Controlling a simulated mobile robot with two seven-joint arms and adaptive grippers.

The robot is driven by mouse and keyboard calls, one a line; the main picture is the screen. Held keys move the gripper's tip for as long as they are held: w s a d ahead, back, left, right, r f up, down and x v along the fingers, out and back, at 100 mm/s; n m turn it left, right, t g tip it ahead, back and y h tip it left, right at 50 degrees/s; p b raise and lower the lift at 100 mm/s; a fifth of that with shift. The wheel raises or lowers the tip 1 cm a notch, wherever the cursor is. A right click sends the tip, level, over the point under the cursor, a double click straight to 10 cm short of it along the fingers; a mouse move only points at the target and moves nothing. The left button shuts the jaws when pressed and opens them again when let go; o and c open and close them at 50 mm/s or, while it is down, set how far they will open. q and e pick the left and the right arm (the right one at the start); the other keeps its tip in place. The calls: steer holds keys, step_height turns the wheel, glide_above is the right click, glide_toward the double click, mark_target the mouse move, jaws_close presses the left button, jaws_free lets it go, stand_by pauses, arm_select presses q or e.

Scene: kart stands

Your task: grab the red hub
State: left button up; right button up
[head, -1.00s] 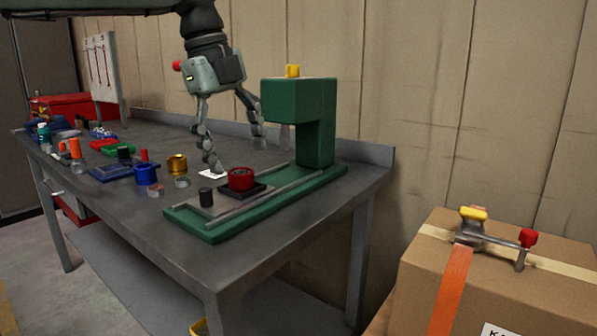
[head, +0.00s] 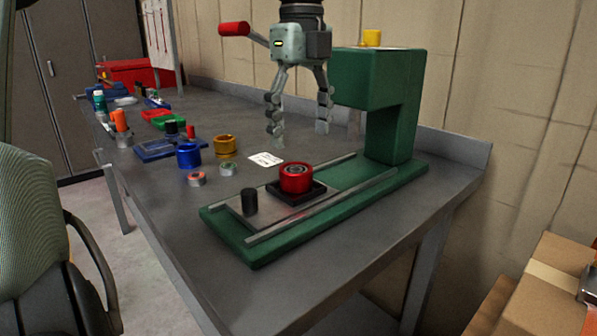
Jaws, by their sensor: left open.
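The red hub (head: 296,179) is a short red cylinder with a dark, ringed centre. It sits on a black square block (head: 284,194) on the bed of the green press (head: 385,110). My left gripper (head: 299,138) hangs fingers down above the bench, its two fingers apart and nothing between them. In the picture it is above the hub, and clear of it. My right gripper is not in view.
A black cylinder (head: 249,202) stands on the press bed. A blue hub (head: 188,156), a gold hub (head: 225,146), small rings and a white card (head: 265,160) lie left of the press on the grey bench (head: 160,213). A chair (head: 40,230) stands at lower left.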

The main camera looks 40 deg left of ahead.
mark_target(297, 169)
arm_select(q)
steer(key=shift+w, duration=0.1)
steer(key=shift+f, duration=0.35)
steer(key=f, duration=0.6)
steer(key=shift+s+a+f+p, duration=0.2)
steer(key=shift+s+a+p, duration=0.05)
steer(key=shift+s+p, duration=0.1)
steer(key=shift+f, duration=0.25)
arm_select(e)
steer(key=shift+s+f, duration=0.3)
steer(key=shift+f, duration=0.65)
arm_select(q)
steer(key=shift+c, duration=0.5)
steer(key=c, duration=1.4)
